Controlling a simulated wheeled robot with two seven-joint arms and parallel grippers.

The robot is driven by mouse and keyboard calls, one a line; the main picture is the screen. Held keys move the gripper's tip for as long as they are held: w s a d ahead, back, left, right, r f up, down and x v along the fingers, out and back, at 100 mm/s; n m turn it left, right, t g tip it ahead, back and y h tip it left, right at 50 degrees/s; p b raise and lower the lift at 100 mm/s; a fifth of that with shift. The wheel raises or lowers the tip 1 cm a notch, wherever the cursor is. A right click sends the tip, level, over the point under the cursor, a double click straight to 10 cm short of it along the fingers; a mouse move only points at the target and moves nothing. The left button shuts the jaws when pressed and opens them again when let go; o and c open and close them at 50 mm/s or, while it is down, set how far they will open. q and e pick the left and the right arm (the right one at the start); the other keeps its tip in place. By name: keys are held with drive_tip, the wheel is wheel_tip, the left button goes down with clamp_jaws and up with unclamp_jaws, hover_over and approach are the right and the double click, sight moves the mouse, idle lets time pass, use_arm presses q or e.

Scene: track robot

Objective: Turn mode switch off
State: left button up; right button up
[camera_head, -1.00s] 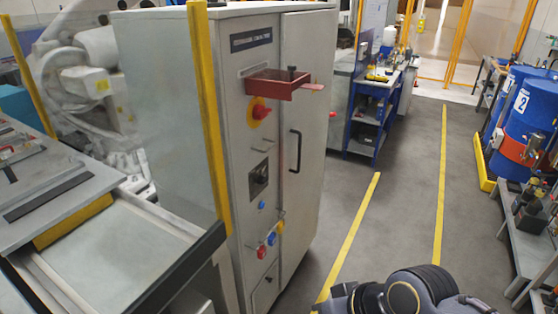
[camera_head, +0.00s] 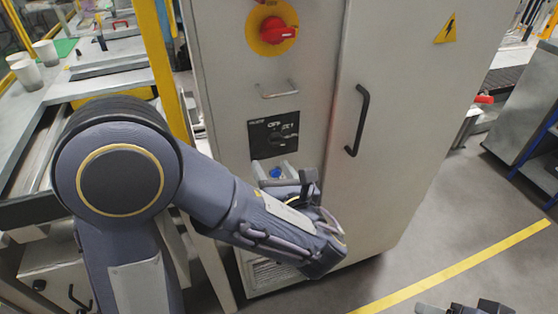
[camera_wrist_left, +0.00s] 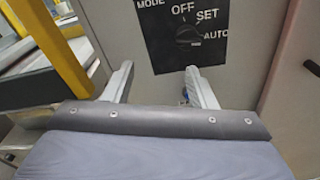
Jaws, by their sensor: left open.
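The mode switch (camera_head: 276,137) is a dark rotary knob on a black plate on the grey cabinet front. In the left wrist view the knob (camera_wrist_left: 188,34) sits beside the labels OFF, SET and AUTO; I cannot tell surely which one it points to. My left gripper (camera_head: 275,172) is open and empty, just below the plate in the head view. In the left wrist view its two fingers (camera_wrist_left: 159,73) are spread and point toward the cabinet, below the knob and apart from it. A dark part at the bottom edge (camera_head: 467,307) seems to belong to my right arm.
A red rotary switch on a yellow disc (camera_head: 273,30) is above the mode switch. A small bar handle (camera_head: 278,90) lies between them. A door handle (camera_head: 358,120) is to the right. A yellow post (camera_head: 157,75) stands left. Floor at right is free.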

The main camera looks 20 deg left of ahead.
sight(278, 145)
use_arm(q)
drive_tip(key=w, duration=0.2)
drive_tip(key=w+m+t, duration=0.1)
drive_tip(key=w, duration=0.2)
drive_tip(key=w+m, duration=0.1)
drive_tip(key=w, duration=0.1)
drive_tip(key=shift+w+a+t+h+p, duration=0.25)
drive_tip(key=shift+a+t+h+p, duration=0.05)
drive_tip(key=shift+a+h+p, duration=0.1)
